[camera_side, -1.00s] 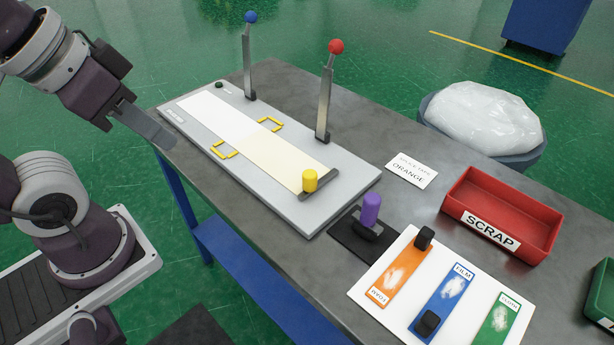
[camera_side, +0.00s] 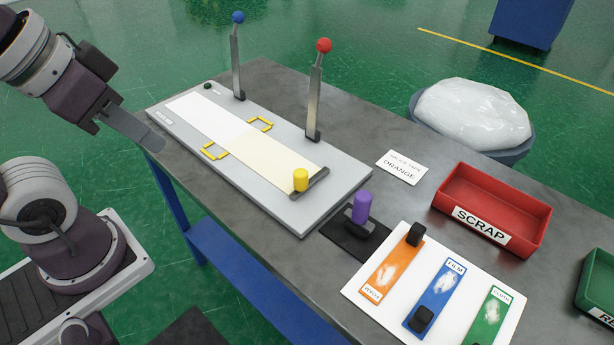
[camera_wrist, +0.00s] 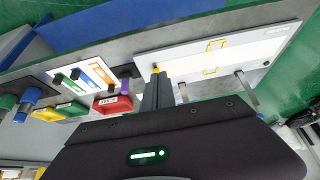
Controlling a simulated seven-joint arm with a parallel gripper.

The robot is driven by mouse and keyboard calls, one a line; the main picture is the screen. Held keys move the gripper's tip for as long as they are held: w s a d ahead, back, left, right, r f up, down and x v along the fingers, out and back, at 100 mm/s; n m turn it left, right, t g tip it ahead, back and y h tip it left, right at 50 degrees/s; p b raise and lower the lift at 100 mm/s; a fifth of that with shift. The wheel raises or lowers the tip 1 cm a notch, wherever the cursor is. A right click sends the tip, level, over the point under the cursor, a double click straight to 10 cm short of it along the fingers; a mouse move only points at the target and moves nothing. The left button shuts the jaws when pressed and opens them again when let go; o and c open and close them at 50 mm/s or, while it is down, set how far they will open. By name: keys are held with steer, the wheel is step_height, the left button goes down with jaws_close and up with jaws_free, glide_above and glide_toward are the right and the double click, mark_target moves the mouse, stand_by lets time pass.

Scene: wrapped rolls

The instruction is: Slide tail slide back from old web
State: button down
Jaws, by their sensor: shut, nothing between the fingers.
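The slide (camera_side: 317,184) is a dark bar with a yellow knob (camera_side: 301,180). It lies across the lower right end of a cream web (camera_side: 266,161) on a grey splice plate (camera_side: 290,220). A whiter web (camera_side: 213,117) meets the cream one mid-plate, between yellow corner marks (camera_side: 214,151). My gripper (camera_side: 152,142) is shut and empty, up left of the plate and well away from the knob. In the wrist view the yellow knob (camera_wrist: 156,68) shows just beyond my gripper (camera_wrist: 156,84); the fingers partly hide the plate's near end.
Two upright levers, blue-topped (camera_side: 237,65) and red-topped (camera_side: 316,90), stand on the plate's far side. A purple-handled tool (camera_side: 361,207) sits on a black pad. A card reads ORANGE (camera_side: 398,168). A red SCRAP tray (camera_side: 492,207) and a white tape board (camera_side: 383,315) lie to the right.

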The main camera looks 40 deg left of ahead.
steer(key=c, duration=2)
jaws_free()
steer(key=o, duration=0.9)
steer(key=w+g, duration=0.2)
steer(key=w, duration=0.7)
steer(key=shift+d+m, duration=0.4)
steer(key=shift+d, duration=0.05)
steer(key=m+g, duration=0.1)
steer(key=g, duration=0.2)
glide_above(300, 173)
step_height(300, 173, down, 15)
steer(key=shift+r, duration=0.2)
steer(key=shift+g, duration=0.3)
step_height(300, 173, down, 7)
steer(key=shift+r, duration=0.1)
steer(key=shift+f, duration=0.5)
